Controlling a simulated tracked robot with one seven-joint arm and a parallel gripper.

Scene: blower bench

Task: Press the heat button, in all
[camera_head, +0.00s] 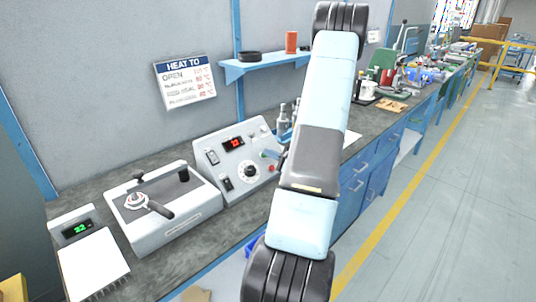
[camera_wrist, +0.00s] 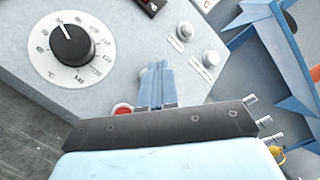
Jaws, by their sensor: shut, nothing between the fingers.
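The grey control unit (camera_head: 229,160) stands on the bench with a red-lit display (camera_head: 234,142) and a round dial (camera_head: 249,171). In the wrist view its panel shows the dial (camera_wrist: 72,45), two pale round buttons or knobs (camera_wrist: 185,30) and (camera_wrist: 211,57), and a red button (camera_wrist: 122,110). The red button is partly hidden by my gripper (camera_wrist: 157,70). My gripper is shut and empty, its fingertips over the panel just right of the red button. I cannot tell whether they touch the panel. I cannot read which button is marked heat.
A grey box with a black handle (camera_head: 165,205) stands left of the unit, and a scale with a green display (camera_head: 80,229) is further left. A wall sign reading "HEAT TO" (camera_head: 185,82) and a blue shelf (camera_head: 262,65) are behind. Bottles (camera_head: 283,120) stand behind the unit's right side.

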